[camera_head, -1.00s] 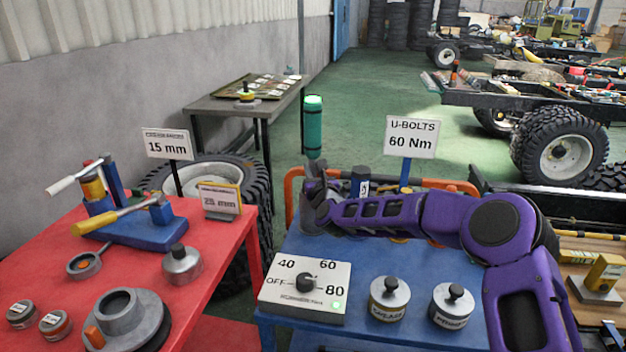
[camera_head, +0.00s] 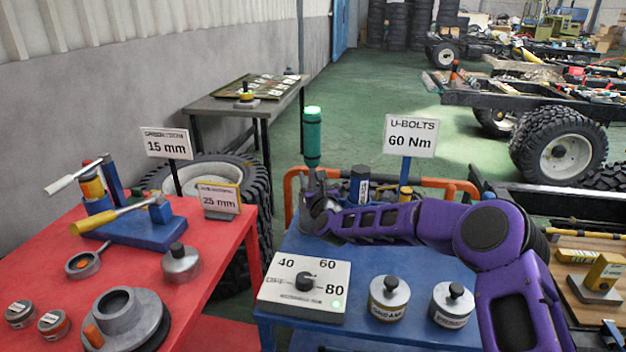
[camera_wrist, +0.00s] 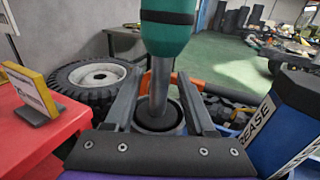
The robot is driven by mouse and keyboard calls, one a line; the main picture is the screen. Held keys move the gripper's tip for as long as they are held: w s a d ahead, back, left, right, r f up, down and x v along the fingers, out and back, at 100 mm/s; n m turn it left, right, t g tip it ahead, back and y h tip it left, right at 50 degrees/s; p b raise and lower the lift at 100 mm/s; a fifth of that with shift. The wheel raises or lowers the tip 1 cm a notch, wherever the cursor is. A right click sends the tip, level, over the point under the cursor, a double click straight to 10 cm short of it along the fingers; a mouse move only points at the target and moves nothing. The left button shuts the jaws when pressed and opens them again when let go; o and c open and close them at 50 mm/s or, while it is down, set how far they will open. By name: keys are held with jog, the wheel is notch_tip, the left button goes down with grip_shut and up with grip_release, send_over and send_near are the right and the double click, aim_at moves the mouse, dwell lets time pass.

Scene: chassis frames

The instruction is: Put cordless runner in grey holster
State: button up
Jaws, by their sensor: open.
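The holster is not clear in the head view.
A blue grease container (camera_wrist: 288,118) stands close on the right. The blue table (camera_head: 430,270) holds a dial panel (camera_head: 304,287) and lidded tins. A red table (camera_head: 210,255) with tools is on the left. An orange rail (camera_head: 440,184) runs behind.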

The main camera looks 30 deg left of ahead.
jog(key=shift+r, duration=0.2)
jog(key=shift+s+d+f, duration=0.15)
jog(key=shift+s+d, duration=0.05)
jog(key=v, duration=1.1)
jog(key=shift+s+d, duration=0.15)
jog(key=shift+s, duration=0.05)
